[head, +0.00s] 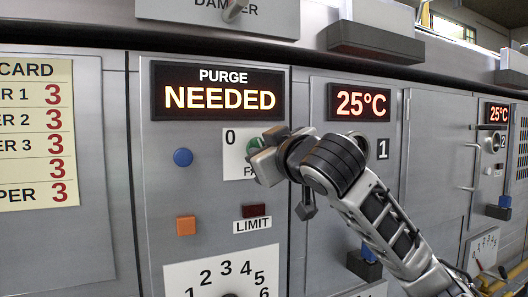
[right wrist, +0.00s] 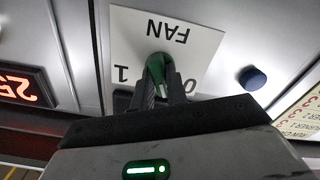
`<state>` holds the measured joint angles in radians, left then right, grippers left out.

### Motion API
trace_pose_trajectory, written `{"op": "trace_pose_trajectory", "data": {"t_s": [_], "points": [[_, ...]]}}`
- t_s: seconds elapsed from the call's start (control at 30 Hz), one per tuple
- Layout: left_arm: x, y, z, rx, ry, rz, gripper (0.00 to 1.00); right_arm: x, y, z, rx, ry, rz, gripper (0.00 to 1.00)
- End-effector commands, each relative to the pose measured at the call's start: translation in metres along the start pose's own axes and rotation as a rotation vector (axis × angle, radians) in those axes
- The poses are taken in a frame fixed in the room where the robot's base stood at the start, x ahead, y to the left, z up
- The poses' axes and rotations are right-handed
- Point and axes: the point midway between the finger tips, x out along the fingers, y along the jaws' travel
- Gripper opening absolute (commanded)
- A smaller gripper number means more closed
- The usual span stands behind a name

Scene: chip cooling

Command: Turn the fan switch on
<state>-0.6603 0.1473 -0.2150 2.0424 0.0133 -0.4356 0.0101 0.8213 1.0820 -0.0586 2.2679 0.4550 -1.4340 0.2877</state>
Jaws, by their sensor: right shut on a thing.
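The white fan plate (head: 234,150) is on the grey panel, below the lit display; its 0 mark shows at the left. In the right wrist view the plate (right wrist: 150,30) appears upside down, with FAN, 0 and 1 readable. The green fan switch knob (head: 254,145) is mostly hidden by my right gripper (head: 262,160) in the head view. In the right wrist view the green knob (right wrist: 158,66) sits between the fingers of my right gripper (right wrist: 160,88), which is shut on it. I cannot tell exactly which mark the knob points to. My left gripper is not in view.
The display (head: 218,91) reads PURGE NEEDED; another display (head: 359,102) reads 25°C. A blue button (head: 183,157), an orange square button (head: 186,225), a dark red LIMIT lamp (head: 254,211) and a numbered dial plate (head: 220,275) surround the switch. A dark-based handle (head: 375,42) juts out above right.

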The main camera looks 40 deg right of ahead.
Motion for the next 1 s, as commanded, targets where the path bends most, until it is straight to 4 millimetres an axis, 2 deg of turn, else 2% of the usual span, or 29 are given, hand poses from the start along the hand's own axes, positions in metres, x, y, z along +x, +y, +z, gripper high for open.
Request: {"op": "trace_pose_trajectory", "data": {"t_s": [1.0], "points": [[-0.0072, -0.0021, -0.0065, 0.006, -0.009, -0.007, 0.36, 0.0001, 0.0010, -0.0010, 0.938, -0.001, -0.001, 0.00]]}}
